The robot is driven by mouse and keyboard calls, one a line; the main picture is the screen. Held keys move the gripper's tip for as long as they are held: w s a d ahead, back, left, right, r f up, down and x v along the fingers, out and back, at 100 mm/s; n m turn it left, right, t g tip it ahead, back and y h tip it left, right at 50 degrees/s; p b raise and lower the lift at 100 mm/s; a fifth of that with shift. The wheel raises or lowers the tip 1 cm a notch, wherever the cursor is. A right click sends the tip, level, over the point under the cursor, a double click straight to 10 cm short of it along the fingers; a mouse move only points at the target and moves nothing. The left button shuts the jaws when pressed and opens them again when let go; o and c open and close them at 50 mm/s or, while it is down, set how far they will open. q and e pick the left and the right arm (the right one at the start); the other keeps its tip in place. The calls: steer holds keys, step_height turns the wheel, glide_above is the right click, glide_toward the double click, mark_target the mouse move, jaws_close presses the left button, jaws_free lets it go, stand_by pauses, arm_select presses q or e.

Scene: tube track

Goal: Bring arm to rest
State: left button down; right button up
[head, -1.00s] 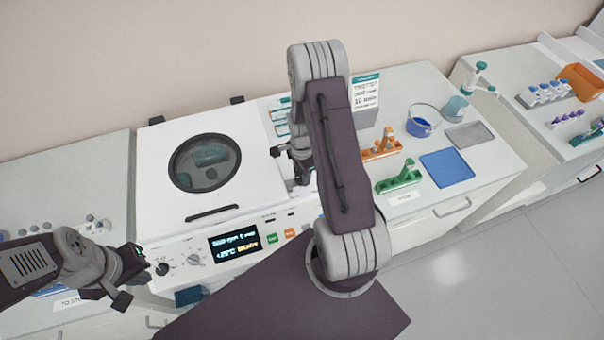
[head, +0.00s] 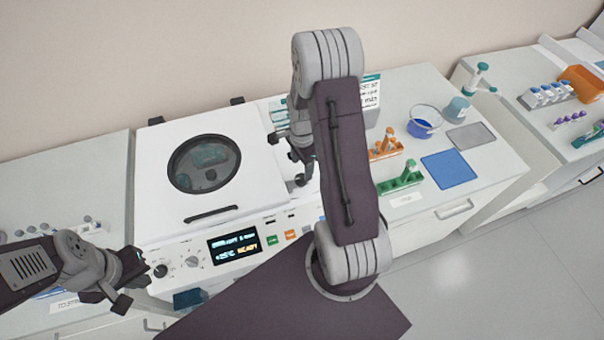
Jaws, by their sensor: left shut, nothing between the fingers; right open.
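My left gripper (head: 138,278) is at the lower left, in front of the centrifuge's left front corner. It is shut and empty. My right arm rises in the middle of the head view, and its upper link hides part of the bench behind it. My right gripper (head: 291,160) hangs at the right side of the centrifuge lid, pointing down, open, with nothing seen in it. The white centrifuge (head: 240,190) has its lid down, with a round dark window (head: 204,163). Its display (head: 233,246) is lit and seems to read "READY".
Right of my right arm stand an orange tube rack (head: 386,150), a green tube rack (head: 400,179), a blue mat (head: 449,168), a grey mat (head: 470,136) and a beaker with blue liquid (head: 424,122). Another bench with an orange bin (head: 582,82) is further right. Floor shows at lower right.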

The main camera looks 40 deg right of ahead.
steer(key=shift+r, duration=1.8)
